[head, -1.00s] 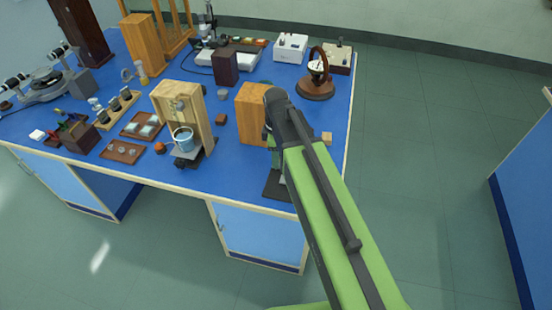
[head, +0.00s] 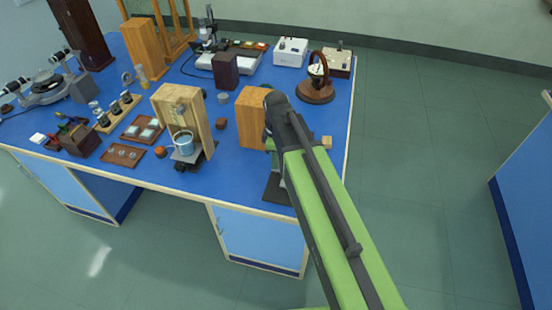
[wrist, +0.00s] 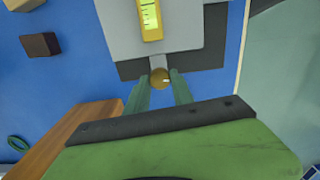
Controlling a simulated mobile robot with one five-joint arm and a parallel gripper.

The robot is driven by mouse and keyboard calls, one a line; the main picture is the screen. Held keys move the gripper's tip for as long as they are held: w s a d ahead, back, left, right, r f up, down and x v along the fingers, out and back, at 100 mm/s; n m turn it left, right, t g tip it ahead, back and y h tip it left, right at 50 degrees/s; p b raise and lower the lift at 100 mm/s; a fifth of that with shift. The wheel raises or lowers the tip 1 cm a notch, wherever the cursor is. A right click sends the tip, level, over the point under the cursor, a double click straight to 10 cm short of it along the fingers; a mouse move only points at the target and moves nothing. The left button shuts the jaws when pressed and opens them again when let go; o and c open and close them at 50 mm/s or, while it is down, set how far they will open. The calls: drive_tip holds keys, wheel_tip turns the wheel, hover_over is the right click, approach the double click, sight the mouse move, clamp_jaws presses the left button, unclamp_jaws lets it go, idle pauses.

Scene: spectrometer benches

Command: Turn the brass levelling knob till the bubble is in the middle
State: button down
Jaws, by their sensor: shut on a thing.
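In the wrist view, the brass levelling knob (wrist: 160,77) is a small round brass piece at the edge of a grey instrument (wrist: 112,33). A yellow-green bubble vial (wrist: 150,15) with dark graduation lines sits on top of it, cut off by the upper frame edge. I cannot make out where the bubble lies. My gripper (wrist: 159,84) has its two green fingers on either side of the knob and is shut on it. In the head view my arm hides the gripper and knob; only part of the instrument's dark base (head: 277,188) shows.
A wooden block (head: 251,117) stands just left of my arm, and its side shows in the wrist view (wrist: 90,130). A wooden stand with a blue cup (head: 184,143) is further left. A brown wheel-like instrument (head: 316,88) stands behind. Floor is clear beyond the bench's right edge.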

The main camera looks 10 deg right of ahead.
drive_tip(key=m, duration=1)
drive_tip(key=shift+m, duration=2.2)
drive_tip(key=c, duration=1.1)
unclamp_jaws()
